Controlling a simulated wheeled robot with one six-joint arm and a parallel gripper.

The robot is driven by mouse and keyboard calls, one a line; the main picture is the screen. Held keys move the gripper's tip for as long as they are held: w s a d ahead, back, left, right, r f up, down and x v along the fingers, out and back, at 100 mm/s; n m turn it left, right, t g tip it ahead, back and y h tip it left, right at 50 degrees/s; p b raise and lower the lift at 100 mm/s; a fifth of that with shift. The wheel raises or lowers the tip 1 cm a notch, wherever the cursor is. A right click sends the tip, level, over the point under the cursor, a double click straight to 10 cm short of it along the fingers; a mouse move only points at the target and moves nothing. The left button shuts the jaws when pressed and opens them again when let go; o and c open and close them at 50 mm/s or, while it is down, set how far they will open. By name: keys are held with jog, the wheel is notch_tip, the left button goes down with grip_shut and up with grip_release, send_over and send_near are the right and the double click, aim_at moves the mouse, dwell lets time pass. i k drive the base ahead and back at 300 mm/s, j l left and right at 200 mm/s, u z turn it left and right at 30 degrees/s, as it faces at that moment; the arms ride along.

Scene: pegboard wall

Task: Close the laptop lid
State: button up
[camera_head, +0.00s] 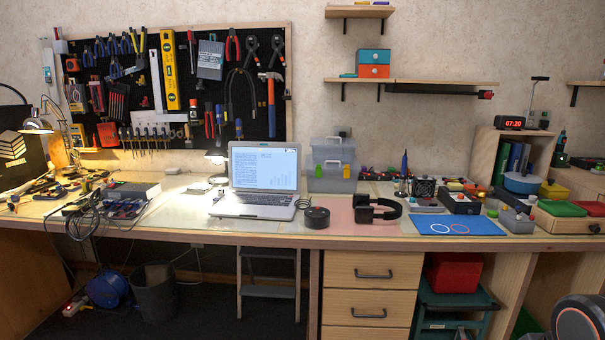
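A silver laptop stands open on the workbench, left of the middle of the head view. Its lit screen (265,167) is upright and shows a page of text. Its keyboard base (253,205) lies flat near the front edge of the bench. The lid stands at a wide angle to the base. My gripper is not in view, so whether it is open or shut is not shown.
A black round puck (316,217) and black headphones (377,208) lie right of the laptop. Clear storage boxes (332,165) stand behind it. A lit lamp (217,160) is close to its left. The bench (180,222) is fairly clear left of the laptop.

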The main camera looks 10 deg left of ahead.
aim_at(266, 168)
jog(key=i+j+z, duration=0.15)
jog(key=j, duration=0.5)
jog(key=i+j+z, duration=0.15)
jog(key=j, duration=0.55)
jog(key=i+j+z, duration=0.15)
jog(key=j, duration=0.55)
jog(key=j+z, duration=0.15)
jog(key=j, duration=0.55)
jog(key=j+z, duration=0.3)
jog(key=j, duration=1.9)
